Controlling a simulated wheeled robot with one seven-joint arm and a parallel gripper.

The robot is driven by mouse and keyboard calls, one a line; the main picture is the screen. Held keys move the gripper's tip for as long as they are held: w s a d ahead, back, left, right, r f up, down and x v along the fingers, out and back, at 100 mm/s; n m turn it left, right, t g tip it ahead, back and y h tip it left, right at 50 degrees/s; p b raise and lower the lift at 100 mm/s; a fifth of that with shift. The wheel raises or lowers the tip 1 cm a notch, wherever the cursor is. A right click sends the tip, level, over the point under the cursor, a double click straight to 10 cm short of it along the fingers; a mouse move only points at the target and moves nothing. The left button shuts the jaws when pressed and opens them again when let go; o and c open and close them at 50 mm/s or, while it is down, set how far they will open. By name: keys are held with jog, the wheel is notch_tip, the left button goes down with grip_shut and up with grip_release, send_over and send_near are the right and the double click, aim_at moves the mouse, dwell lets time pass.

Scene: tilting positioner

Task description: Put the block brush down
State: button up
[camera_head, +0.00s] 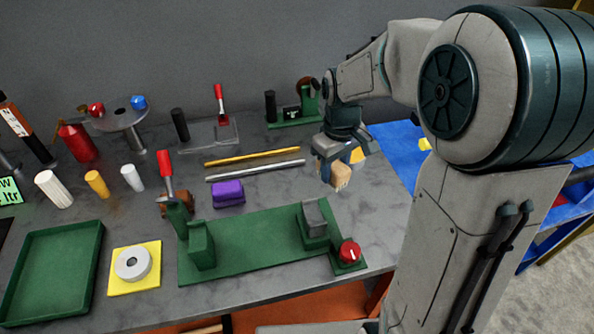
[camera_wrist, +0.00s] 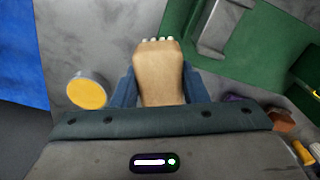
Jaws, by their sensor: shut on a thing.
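The block brush (camera_head: 340,176) has a tan, wood-like body and hangs below my gripper (camera_head: 334,162) at the right part of the grey table. In the wrist view the brush (camera_wrist: 160,75) sits between the two blue fingers of my gripper (camera_wrist: 158,88), with pale bristle tips showing at its far end. My gripper is shut on the brush. The brush appears to be above the table, just behind the green positioner base (camera_head: 260,241); the exact gap beneath it cannot be told.
A yellow-topped cylinder (camera_wrist: 87,90) stands beside the brush. A yellow rod (camera_head: 252,156) and a grey rod (camera_head: 255,171) lie to the left. A purple block (camera_head: 228,193), a red knob (camera_head: 349,251) and a green tray (camera_head: 97,246) are on the table. A blue surface (camera_head: 400,150) lies beyond its right edge.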

jog(key=shift+w+a+f, duration=0.2)
jog(key=shift+w+f, duration=0.45)
jog(key=shift+f, duration=0.15)
jog(key=w+a+f+p, duration=0.1)
jog(key=w+a+f, duration=0.3)
jog(key=w, duration=0.1)
jog(key=w+a+f+p, duration=0.1)
jog(key=w+a+f, duration=0.1)
jog(key=w+a, duration=0.1)
jog(key=shift+f+p, duration=0.2)
jog(key=shift+p, duration=0.1)
notch_tip(320, 180, down, 4)
jog(key=shift+w+r+p, duration=0.1)
jog(key=shift+p, duration=0.4)
jog(key=shift+f, duration=0.2)
jog(key=shift+f+b, duration=0.2)
jog(key=shift+b, duration=0.1)
jog(key=o, duration=1)
jog(key=shift+r, duration=0.15)
jog(key=shift+r, duration=0.1)
